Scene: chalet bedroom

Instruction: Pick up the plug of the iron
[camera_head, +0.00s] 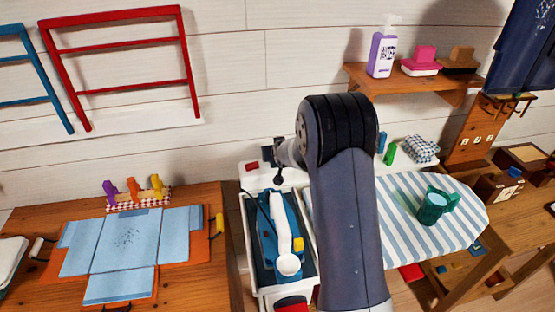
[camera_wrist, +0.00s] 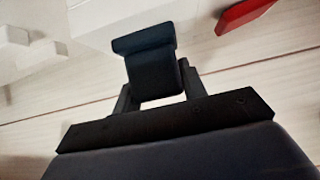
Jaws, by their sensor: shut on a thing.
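The iron (camera_head: 283,232), blue with a white handle, lies in a white-rimmed tray (camera_head: 249,262) with a dark bed, left of the striped ironing board (camera_head: 395,208). My gripper (camera_head: 270,155) is above the far end of the tray, near the wall, partly hidden by my arm. In the wrist view my gripper (camera_wrist: 157,85) is shut on a dark block, the plug (camera_wrist: 148,62), held between its two fingers. A thin dark cord (camera_head: 255,200) runs near the iron; where it meets the plug is too small to tell.
A shelf (camera_head: 400,82) above holds a purple bottle (camera_head: 382,52). The left table (camera_head: 200,283) carries a blue folding board (camera_head: 125,242) and coloured pegs. A red thing (camera_head: 252,166) is just left of my gripper.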

